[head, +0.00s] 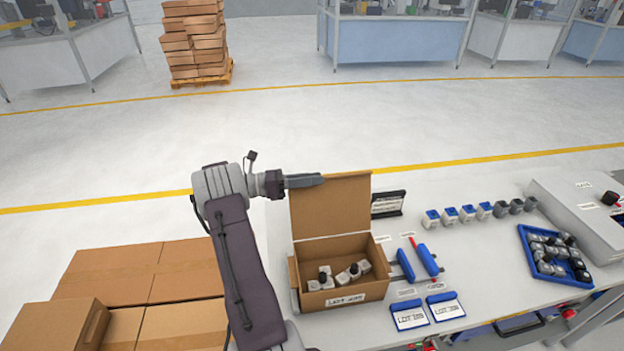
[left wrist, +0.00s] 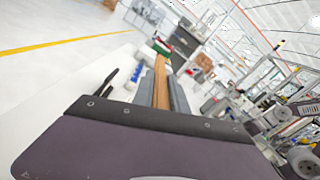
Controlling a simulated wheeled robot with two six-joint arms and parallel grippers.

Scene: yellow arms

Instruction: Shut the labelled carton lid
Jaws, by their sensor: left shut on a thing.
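The brown carton (head: 318,299) stands open on the table, with a white LOT label (head: 346,300) on its front. Several grey and black parts (head: 340,277) lie inside it. Its lid (head: 335,215) stands upright at the back edge. My left gripper (head: 306,181) is shut on the lid at its top left edge. In the left wrist view, the lid (left wrist: 160,88) shows as a brown strip between the two grey fingers of my left gripper (left wrist: 163,92). My right gripper is not in view.
Right of the carton lie blue-handled tools (head: 427,260) and two LOT cards (head: 410,315). A row of small blocks (head: 468,213) and a blue tray (head: 553,257) of parts sit farther right. Closed cartons (head: 183,270) are stacked at left.

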